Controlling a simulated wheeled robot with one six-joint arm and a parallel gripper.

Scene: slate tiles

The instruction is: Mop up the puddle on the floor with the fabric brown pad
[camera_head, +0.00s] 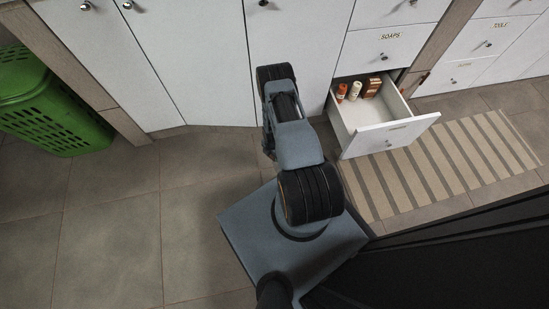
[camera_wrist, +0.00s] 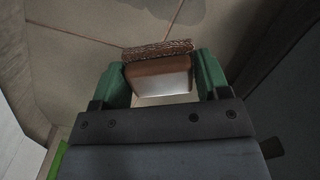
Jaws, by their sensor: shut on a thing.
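My gripper (camera_wrist: 162,68) shows in the wrist view with its two green fingers on either side of the brown pad (camera_wrist: 158,51). It is shut on the pad, which has a rough, textured far edge and a smoother brown face. A slightly darker patch with a curved edge, which looks like part of the puddle (camera_wrist: 165,8), lies on the tiles at the top of the wrist view, beyond the pad. In the head view my arm hides the gripper and pad, and I see no clear puddle there.
An open drawer (camera_head: 348,137) holding small bottles and a brown box juts out from the white cabinets (camera_head: 205,55). A striped mat (camera_head: 440,165) lies beside it. A green crate (camera_head: 75,138) stands at the left. The tiled floor (camera_head: 110,215) at left is clear.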

